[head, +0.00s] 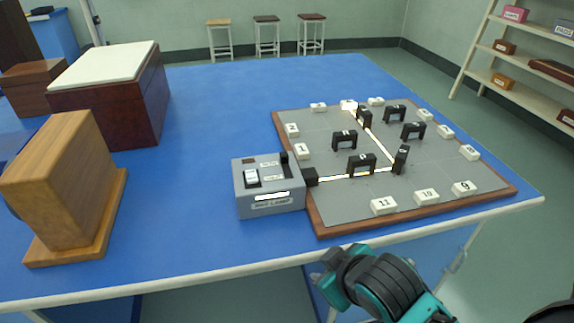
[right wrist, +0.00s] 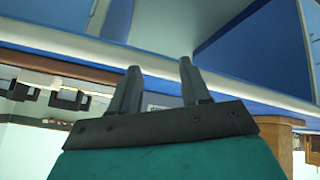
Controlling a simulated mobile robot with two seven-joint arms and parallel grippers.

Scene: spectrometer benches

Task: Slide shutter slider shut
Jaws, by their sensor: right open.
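The grey light box (head: 268,200) stands on the blue table at the left edge of the optics board. Its top carries a white slider or switch (head: 251,175) in a dark slot and a small black knob (head: 284,158); their labels are too small to tell which is the shutter slider. A bright beam (head: 350,175) runs from its black outlet (head: 311,177). My right arm is low in front of the table edge, well apart from the box. In the right wrist view my right gripper (right wrist: 158,65) is open, with nothing between its fingers. My left gripper is not in view.
The wood-framed board (head: 335,212) holds black arches, mirrors and numbered white tiles. A wooden block (head: 62,185) and a dark box with a pale top (head: 120,107) stand to the left. Clear blue table lies between them and the light box. The table's front edge (head: 200,281) lies close to my right arm.

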